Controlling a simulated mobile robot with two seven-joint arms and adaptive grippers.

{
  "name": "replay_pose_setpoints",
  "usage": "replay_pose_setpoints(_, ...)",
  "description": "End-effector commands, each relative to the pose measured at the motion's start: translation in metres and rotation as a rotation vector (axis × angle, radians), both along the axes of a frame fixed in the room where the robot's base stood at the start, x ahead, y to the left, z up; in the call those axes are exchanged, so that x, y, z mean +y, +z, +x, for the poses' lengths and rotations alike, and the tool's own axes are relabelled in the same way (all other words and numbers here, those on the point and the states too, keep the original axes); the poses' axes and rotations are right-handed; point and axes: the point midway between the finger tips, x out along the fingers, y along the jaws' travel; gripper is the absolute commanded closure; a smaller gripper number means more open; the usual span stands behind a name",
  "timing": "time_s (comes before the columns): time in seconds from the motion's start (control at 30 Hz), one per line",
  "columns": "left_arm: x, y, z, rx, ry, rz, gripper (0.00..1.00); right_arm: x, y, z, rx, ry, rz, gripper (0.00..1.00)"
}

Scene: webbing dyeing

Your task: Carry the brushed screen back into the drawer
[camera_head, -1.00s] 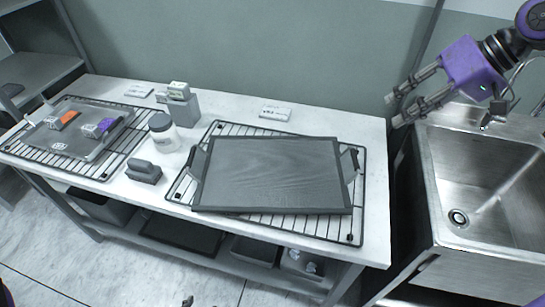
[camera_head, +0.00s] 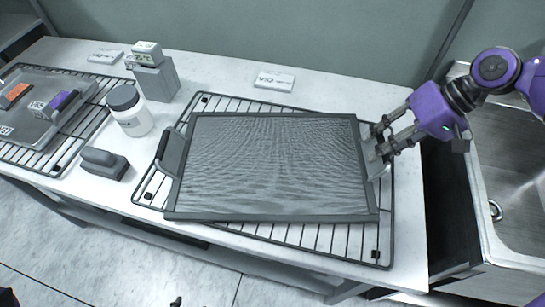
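The screen (camera_head: 275,165) is a dark rectangular framed mesh, lying flat on the right wire rack (camera_head: 318,236) on the white table. It has a grey handle on its left side (camera_head: 173,153). Its right handle (camera_head: 372,155) is partly hidden by my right gripper (camera_head: 379,144). That gripper is at the right handle with its two fingers apart. I cannot tell whether they touch the handle. A small dark tip (camera_head: 176,301) at the bottom edge may belong to my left gripper; the rest is out of frame. No open drawer shows.
A white jar (camera_head: 131,113), a dark grey block (camera_head: 104,162) and a grey stand (camera_head: 156,77) are left of the screen. The left rack holds a grey tray (camera_head: 32,131). A label card (camera_head: 274,81) lies behind. A steel sink (camera_head: 505,160) is at the right.

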Motion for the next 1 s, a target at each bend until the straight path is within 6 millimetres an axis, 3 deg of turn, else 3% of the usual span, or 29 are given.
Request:
replay_pose_setpoints(0.13,0.0,-0.001,-0.001,0.003,-0.001,0.0,0.58,0.009,-0.015,0.001,0.0,-0.002,0.001,0.65)
replay_pose_setpoints(0.4,0.0,-0.002,-0.001,0.003,-0.001,0.0,0.58,0.01,-0.017,0.001,-0.002,-0.003,0.0,0.65)
replay_pose_setpoints(0.67,-0.001,-0.002,0.0,0.003,-0.002,-0.001,0.58,0.01,-0.017,0.001,0.0,-0.004,0.0,0.99)
replay_pose_setpoints(1.0,-0.001,-0.002,0.0,0.002,-0.003,-0.002,0.58,0.01,-0.017,0.001,-0.001,-0.004,0.0,1.0)
